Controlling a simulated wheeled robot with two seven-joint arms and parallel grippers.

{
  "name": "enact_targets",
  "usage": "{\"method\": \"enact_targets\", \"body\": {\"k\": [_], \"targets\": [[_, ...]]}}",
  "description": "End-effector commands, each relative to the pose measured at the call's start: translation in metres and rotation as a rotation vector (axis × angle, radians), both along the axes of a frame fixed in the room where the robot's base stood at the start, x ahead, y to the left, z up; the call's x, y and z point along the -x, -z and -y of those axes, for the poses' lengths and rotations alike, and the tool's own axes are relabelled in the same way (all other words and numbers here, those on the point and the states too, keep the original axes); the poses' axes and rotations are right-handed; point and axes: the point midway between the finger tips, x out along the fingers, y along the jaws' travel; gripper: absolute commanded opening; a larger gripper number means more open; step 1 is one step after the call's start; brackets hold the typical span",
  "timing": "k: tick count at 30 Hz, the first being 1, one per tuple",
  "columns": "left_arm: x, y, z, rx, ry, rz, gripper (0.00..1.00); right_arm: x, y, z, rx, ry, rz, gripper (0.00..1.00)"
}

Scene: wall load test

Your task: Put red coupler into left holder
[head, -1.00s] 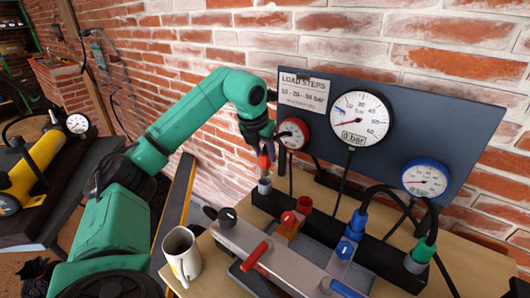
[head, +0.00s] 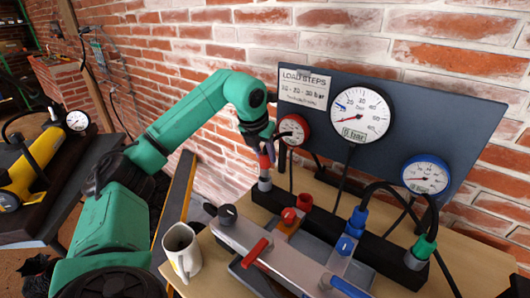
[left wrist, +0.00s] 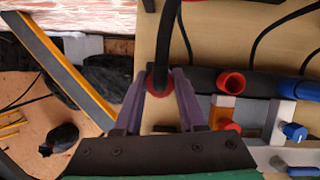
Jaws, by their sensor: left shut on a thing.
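The red coupler (head: 265,161) is between the fingers of my left gripper (head: 264,150), which is shut on it. A black hose runs from the coupler. The coupler is roughly upright, directly over the grey left holder (head: 265,184) at the left end of the black rail. I cannot tell whether its lower end is inside the holder or just above it. In the left wrist view, the gripper's purple fingers (left wrist: 160,92) close around the red coupler (left wrist: 157,98); the holder is hidden beneath it. My right gripper is not in view.
A red port (head: 304,202), a blue coupler (head: 358,218) and a green coupler (head: 424,246) stand along the black rail (head: 385,258). Gauges hang on the dark panel (head: 455,122) behind. A mug (head: 181,252) stands at the bench's left corner; a lever valve block lies in front.

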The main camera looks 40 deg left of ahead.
Motion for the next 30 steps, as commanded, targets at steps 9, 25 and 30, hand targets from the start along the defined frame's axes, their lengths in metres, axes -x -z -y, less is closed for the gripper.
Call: {"method": "enact_targets", "body": {"k": [9,25,30], "targets": [[0.000,0.001,0.000,0.000,0.000,0.001,0.00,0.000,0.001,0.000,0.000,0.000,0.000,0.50],[0.000,0.012,0.000,0.001,0.000,0.001,0.00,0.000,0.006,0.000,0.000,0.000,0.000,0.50],[0.000,0.012,0.000,0.000,0.000,0.001,0.00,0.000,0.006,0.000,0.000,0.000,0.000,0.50]]}}
